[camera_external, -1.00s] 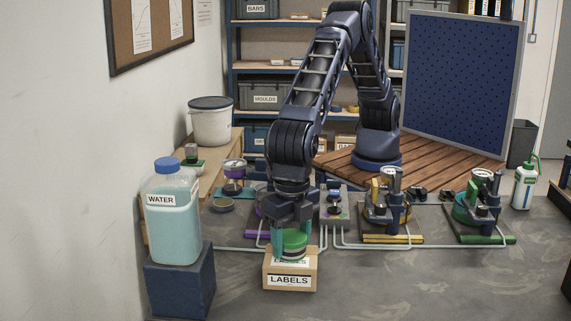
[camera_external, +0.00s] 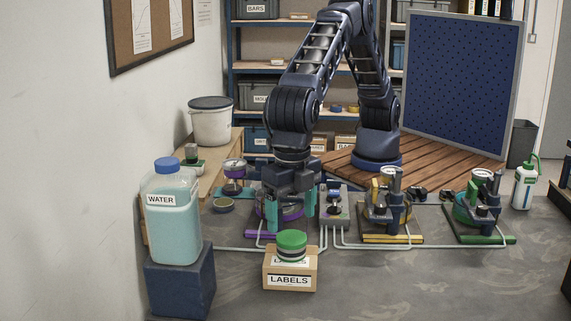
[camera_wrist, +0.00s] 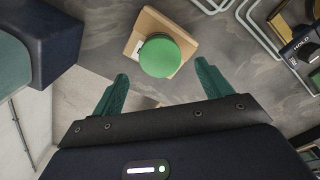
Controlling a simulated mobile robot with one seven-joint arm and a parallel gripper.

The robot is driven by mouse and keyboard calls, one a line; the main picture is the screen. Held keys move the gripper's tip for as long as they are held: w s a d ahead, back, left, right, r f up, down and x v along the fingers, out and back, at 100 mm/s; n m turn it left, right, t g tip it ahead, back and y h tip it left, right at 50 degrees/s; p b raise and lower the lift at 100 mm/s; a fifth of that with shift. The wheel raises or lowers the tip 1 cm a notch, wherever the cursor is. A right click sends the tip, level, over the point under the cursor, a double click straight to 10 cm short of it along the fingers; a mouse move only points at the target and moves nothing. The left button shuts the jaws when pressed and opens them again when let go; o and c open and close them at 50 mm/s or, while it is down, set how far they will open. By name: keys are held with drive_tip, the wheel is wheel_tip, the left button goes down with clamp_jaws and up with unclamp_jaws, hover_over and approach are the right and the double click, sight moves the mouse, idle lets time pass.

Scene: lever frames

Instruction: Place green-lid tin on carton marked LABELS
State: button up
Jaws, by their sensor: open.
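The green-lid tin (camera_external: 291,245) stands upright on top of the carton marked LABELS (camera_external: 289,281). In the wrist view the tin's round green lid (camera_wrist: 160,56) shows over one part of the tan carton (camera_wrist: 188,38), with carton top bare beside it. My gripper (camera_external: 290,222) is open and empty, above and behind the tin in the external view. Its two teal fingers are spread wide and apart from the tin. In the wrist view the fingertips (camera_wrist: 160,75) show on either side of the lid's near edge, not touching it.
A WATER jug (camera_external: 172,212) stands on a dark blue block (camera_external: 180,282) at the left. Gauge stations with purple, yellow (camera_external: 388,210) and green (camera_external: 478,208) bases stand behind, joined by pale pipes. The floor right of the carton is clear.

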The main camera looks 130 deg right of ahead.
sight(291, 237)
drive_tip(key=s+d+r+m+t, duration=0.1)
drive_tip(key=s+d+r+m, duration=0.1)
drive_tip(key=s+d+r, duration=0.55)
drive_tip(key=s+d+r+m, duration=0.2)
drive_tip(key=d+r, duration=0.3)
drive_tip(key=r, duration=0.5)
drive_tip(key=s+d+r+m+t, duration=0.1)
drive_tip(key=s+d+r+m, duration=0.45)
drive_tip(key=s+d, duration=0.7)
drive_tip(key=s+d+m+t, duration=0.15)
drive_tip(key=s+d, duration=0.25)
drive_tip(key=s, duration=0.4)
drive_tip(key=s+d+m, duration=0.2)
drive_tip(key=s+d, duration=0.3)
drive_tip(key=s, duration=0.3)
drive_tip(key=s+d+f+m, duration=0.2)
drive_tip(key=s+f, duration=0.1)
drive_tip(key=s, duration=0.5)
drive_tip(key=s+d+f+m+t, duration=0.1)
drive_tip(key=s+d+f+m, duration=0.2)
drive_tip(key=s, duration=0.5)
drive_tip(key=shift+s+d+f, duration=0.2)
drive_tip(key=shift+d+f, duration=0.05)
drive_tip(key=shift+f, duration=0.35)
